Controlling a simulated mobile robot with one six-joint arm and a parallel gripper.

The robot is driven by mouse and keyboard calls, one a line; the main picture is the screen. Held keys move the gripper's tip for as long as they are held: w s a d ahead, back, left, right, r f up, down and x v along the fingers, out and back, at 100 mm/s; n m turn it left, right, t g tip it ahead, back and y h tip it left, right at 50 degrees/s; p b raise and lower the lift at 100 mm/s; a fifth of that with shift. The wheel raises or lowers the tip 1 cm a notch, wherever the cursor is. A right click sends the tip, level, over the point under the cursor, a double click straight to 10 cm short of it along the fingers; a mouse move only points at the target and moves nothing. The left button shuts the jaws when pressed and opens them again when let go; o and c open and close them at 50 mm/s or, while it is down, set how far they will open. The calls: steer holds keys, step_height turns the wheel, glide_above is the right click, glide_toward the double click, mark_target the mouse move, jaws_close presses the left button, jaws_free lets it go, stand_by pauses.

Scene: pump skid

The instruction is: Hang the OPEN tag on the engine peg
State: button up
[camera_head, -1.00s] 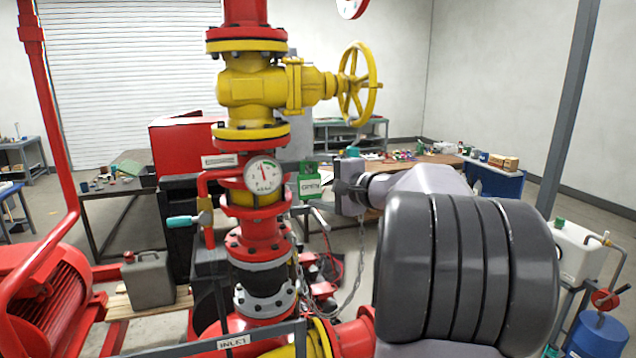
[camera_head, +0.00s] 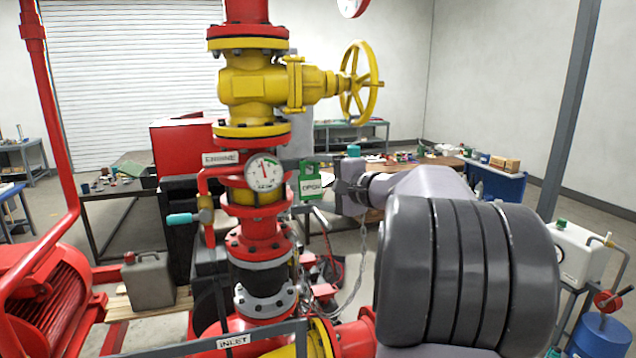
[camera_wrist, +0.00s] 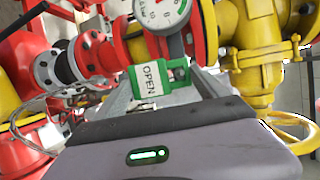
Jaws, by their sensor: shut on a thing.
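The green OPEN tag (camera_head: 311,183) with a white label is held in the air just right of the pressure gauge (camera_head: 264,174). My gripper (camera_head: 328,186) comes in from the right and is shut on the tag. In the wrist view the tag (camera_wrist: 149,82) shows between my fingers, its word OPEN tilted and a green loop part at its right. A small white label plate (camera_head: 220,158) left of the gauge seems to read ENGINE. I cannot make out the peg itself.
The red pipe column with its flange (camera_head: 260,236) stands close left of the tag. A yellow valve with a handwheel (camera_head: 360,83) is above. A teal-handled lever (camera_head: 182,219) sticks out left. A chain (camera_head: 352,285) hangs below my gripper.

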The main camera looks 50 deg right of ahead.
steer(key=o, duration=1.3)
steer(key=shift+c, duration=0.2)
steer(key=shift+s, duration=0.1)
